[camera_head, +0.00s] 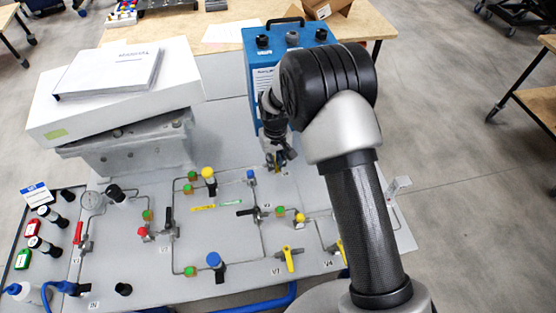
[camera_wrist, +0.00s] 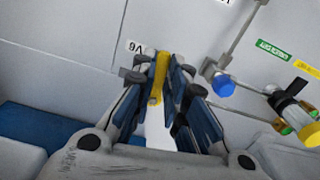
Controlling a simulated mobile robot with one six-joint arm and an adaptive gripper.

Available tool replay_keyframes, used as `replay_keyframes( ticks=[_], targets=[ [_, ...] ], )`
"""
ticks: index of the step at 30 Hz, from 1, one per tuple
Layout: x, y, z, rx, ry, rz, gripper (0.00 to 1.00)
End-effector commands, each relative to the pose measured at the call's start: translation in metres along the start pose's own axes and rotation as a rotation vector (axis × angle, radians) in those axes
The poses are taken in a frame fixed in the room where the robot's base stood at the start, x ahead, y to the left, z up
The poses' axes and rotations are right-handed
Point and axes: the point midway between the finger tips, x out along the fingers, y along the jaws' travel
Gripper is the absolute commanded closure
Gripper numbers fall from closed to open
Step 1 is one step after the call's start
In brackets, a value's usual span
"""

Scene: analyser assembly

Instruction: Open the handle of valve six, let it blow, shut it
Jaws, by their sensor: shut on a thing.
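The yellow handle of valve six (camera_wrist: 160,72) stands between the fingers of my gripper (camera_wrist: 160,88) in the wrist view, next to a label reading V6 (camera_wrist: 135,47). My gripper is shut on this handle. In the wrist view the handle runs nearly straight up the picture, slightly tilted. In the head view my gripper (camera_head: 278,158) is at the panel just in front of the blue box, and it hides most of the handle and the valve body.
The blue box (camera_head: 251,85) stands close behind my gripper. A white box (camera_head: 50,118) with papers is at left.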

Motion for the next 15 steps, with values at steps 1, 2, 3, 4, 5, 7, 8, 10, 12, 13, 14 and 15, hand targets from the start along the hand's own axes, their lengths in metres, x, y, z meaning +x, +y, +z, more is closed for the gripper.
replay_keyframes(
  ticks=[1, 2, 3, 4, 5, 7, 8, 10, 12, 13, 14, 15],
  targets=[
    [-0.0003, -0.0013, 0.0, 0.024, 0.0, 0.0, 1.0],
    [-0.0003, -0.0018, 0.0, 0.038, 0.0, 0.0, 1.0],
    [-0.0003, -0.0024, 0.0, 0.056, 0.0, 0.0, 1.0],
    [-0.0003, -0.0028, -0.0001, 0.067, 0.0, 0.0, 1.0],
    [-0.0002, -0.0032, -0.0001, 0.079, 0.0, 0.0, 1.0],
    [-0.0002, -0.0039, -0.0002, 0.099, 0.0, 0.0, 1.0],
    [-0.0002, -0.0041, -0.0002, 0.107, 0.0, 0.0, 1.0],
    [-0.0002, -0.0046, -0.0003, 0.119, 0.0, 0.0, 1.0],
    [-0.0001, -0.0049, -0.0003, 0.129, 0.0, 0.0, 1.0],
    [-0.0001, -0.005, -0.0004, 0.132, 0.0, 0.0, 1.0],
    [-0.0001, -0.005, -0.0004, 0.134, 0.0, 0.0, 1.0],
    [-0.0001, -0.0051, -0.0004, 0.136, 0.0, 0.0, 1.0]
  ],
)
